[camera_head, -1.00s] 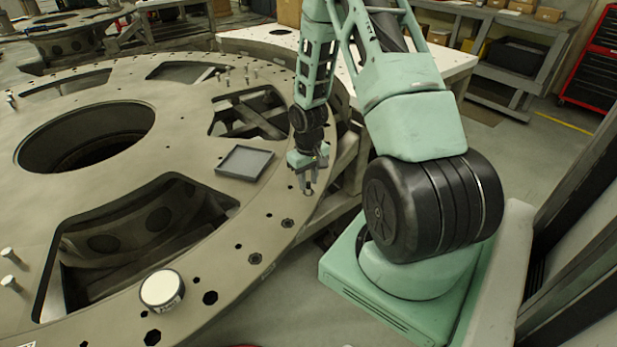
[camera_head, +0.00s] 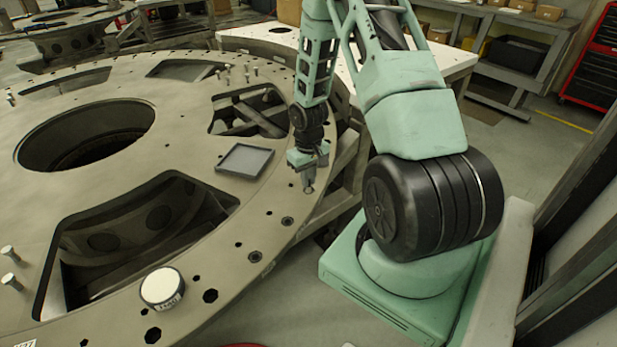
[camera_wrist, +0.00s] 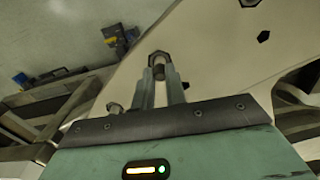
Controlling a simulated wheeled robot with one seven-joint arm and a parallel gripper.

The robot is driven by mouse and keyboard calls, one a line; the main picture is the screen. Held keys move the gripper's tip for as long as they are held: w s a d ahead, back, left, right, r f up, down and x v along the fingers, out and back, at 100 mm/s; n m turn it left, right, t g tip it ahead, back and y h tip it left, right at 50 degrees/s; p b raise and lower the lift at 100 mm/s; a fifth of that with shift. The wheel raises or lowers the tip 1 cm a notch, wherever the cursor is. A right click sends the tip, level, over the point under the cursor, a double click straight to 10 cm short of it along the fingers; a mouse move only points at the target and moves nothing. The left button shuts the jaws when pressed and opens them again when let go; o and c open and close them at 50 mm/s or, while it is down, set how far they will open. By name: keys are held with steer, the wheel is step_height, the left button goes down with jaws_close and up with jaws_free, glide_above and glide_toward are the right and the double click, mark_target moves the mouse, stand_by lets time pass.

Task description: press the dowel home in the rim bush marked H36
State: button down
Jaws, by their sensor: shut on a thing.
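My gripper (camera_head: 308,187) points down at the rim of the big turret plate (camera_head: 200,210), right of the flat grey tray. In the wrist view its two fingers (camera_wrist: 160,78) are close together, shut on a small grey dowel (camera_wrist: 159,71). The dowel is at a dark-edged rim bush (camera_wrist: 157,56); how deep it sits I cannot tell. The fingers hide part of the dowel and bush. No H36 mark is readable in either view.
A shallow grey tray (camera_head: 245,160) lies on the plate. A white-topped round piece (camera_head: 162,287) with a label stands near the front rim. Several pins stand on the plate. Large cutouts open through it. Other rim holes are free.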

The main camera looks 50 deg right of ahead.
steer(key=shift+f+b, duration=0.5)
steer(key=shift+f, duration=0.3)
stand_by(1.1)
steer(key=c, duration=1.5)
jaws_free()
step_height(320, 180, up, 7)
steer(key=p, duration=0.6)
steer(key=shift+r, duration=0.1)
